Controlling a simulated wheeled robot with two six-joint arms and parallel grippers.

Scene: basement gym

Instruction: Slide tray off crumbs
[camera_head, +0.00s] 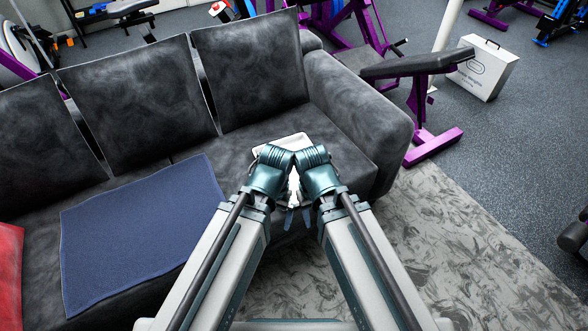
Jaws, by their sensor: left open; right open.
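A white tray (270,145) lies on the right seat of the dark grey sofa. Only its far part shows clearly; my wrists cover the rest. No crumbs can be made out. My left gripper (287,217) and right gripper (308,213) are side by side at the near side of the tray, by the sofa's front edge. Both are open and mostly hidden behind my own wrists and forearms. I cannot tell whether either touches the tray.
A blue cloth (140,230) covers the seat to the left, and a red item (10,275) lies at the far left. The sofa's right armrest (360,105) and backrest cushions (250,70) bound the seat. A patterned rug (450,240) covers the floor at right.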

